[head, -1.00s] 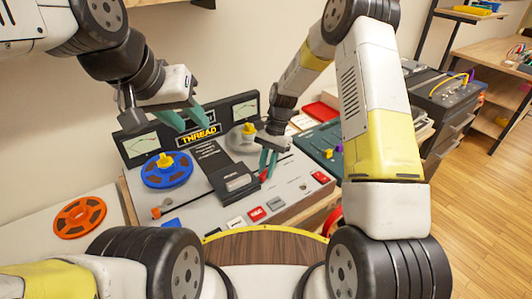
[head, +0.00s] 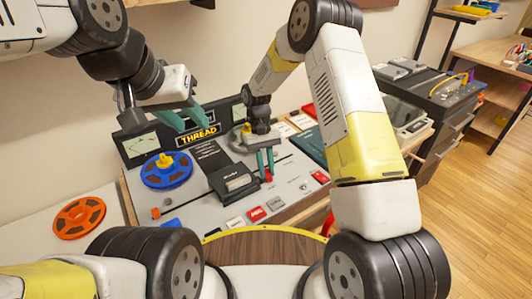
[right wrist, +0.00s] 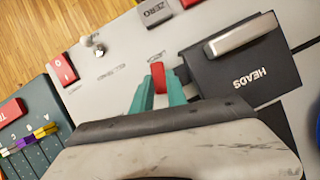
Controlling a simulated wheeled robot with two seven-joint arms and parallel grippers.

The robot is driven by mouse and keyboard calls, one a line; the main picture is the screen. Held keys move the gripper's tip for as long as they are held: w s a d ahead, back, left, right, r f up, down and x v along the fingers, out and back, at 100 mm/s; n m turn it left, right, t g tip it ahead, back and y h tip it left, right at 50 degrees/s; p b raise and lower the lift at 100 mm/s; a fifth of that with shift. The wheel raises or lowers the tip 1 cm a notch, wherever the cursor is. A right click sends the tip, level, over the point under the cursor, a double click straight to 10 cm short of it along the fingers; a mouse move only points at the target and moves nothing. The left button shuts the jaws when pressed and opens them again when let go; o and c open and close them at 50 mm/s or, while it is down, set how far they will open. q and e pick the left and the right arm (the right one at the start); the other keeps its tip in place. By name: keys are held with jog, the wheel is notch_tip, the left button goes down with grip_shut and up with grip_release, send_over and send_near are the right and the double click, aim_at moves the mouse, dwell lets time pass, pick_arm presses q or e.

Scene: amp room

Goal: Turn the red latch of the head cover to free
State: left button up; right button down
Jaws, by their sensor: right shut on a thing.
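The dark head cover (head: 236,179) sits on the tape deck's panel, and in the right wrist view it carries the word HEADS (right wrist: 250,77). The small red latch (right wrist: 158,76) is just beside the cover, on the panel. My right gripper (head: 265,172) is shut on the red latch, with a teal fingertip on each side of it. The latch's lower part is hidden by the fingers in the right wrist view. My left gripper (head: 188,118) is empty above the back of the deck, its teal fingers apart.
A blue reel (head: 167,171) is on the deck's left, and an orange reel (head: 79,217) lies on the table. Red, grey and white buttons (head: 256,214) line the deck's front. A green panel (right wrist: 38,140) with coloured pieces is beside the deck.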

jog(key=shift+n+t+h, duration=0.4)
jog(key=shift+n+h, duration=0.1)
jog(key=shift+n, duration=1.1)
jog(key=c, duration=1.3)
grip_release()
jog(key=shift+r, duration=0.1)
jog(key=v, duration=0.7)
jog(key=shift+w+a+r, duration=0.15)
jog(key=shift+w+r, duration=0.05)
jog(key=shift+r, duration=0.05)
